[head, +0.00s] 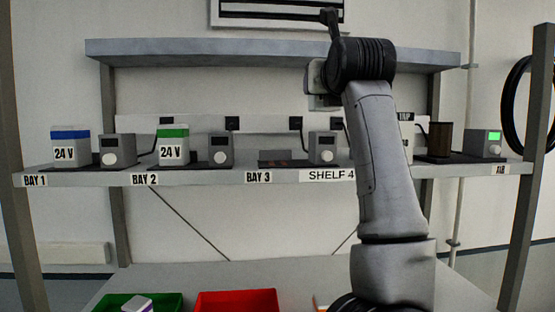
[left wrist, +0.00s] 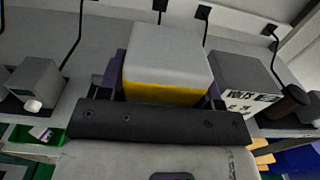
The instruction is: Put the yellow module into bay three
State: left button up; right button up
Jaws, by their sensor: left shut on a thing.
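The yellow module (left wrist: 168,72), a pale grey block with a yellow band along its near lower edge, shows in the left wrist view. My left gripper (left wrist: 165,90) is shut on it, with a dark finger on each side. Whether its underside touches a surface is hidden. In the head view I cannot make out the module or a gripper; an arm of mine stands in front of the shelf's right half. Bay three (head: 275,158), above the BAY 3 label, has a low dark base with no module standing on it. My right gripper is not in view.
Blue-topped (head: 70,146) and green-topped (head: 172,145) modules stand in bays one and two, each beside a grey control box. Another control box (head: 322,148) stands right of bay three. An upper shelf (head: 230,49) overhangs. Green (head: 168,304) and red (head: 237,300) bins sit below.

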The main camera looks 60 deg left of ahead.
pick_arm(q)
jog(key=s+a+f, duration=0.1)
jog(key=a+f, duration=0.1)
jog(key=a, duration=0.1)
jog(key=s+a+f+p, duration=0.1)
jog(key=s+a+f, duration=0.1)
jog(key=a, duration=0.1)
jog(key=s+a+f, duration=0.1)
jog(key=a+f, duration=0.2)
jog(key=a, duration=0.1)
jog(key=shift+s+p, duration=0.3)
jog(key=shift+s, duration=0.1)
jog(key=shift+f+p, duration=0.65)
jog(key=shift+f, duration=1.4)
jog(key=shift+f, duration=0.1)
jog(key=shift+f, duration=0.1)
jog(key=o, duration=1.1)
jog(key=shift+c, duration=0.2)
